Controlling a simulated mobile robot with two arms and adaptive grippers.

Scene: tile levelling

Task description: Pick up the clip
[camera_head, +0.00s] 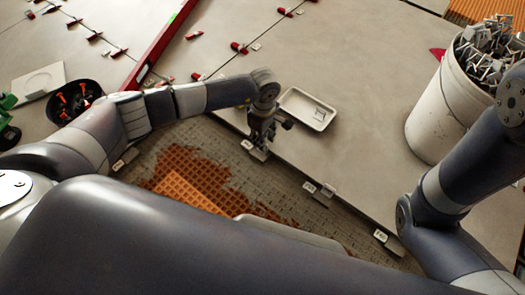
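My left gripper (257,148) points down at the edge of the large grey tile (350,150). Its fingertips are right at a small pale clip (248,145) on that edge. The fingers are small and dark, and I cannot tell whether they are open or shut, or whether they touch the clip. More clips sit along the tile edges: one to the left (124,161), others to the right (309,186) and lower right (382,237). A white bucket (430,120) at the right is heaped with grey clips (487,52). My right gripper is out of view.
A small white tray (307,109) lies on the tile beside my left gripper. A red level (160,45) and red wedges (238,47) lie farther back. A black bowl (62,114) stands left. Orange matting (185,190) and grey adhesive fill the floor gap.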

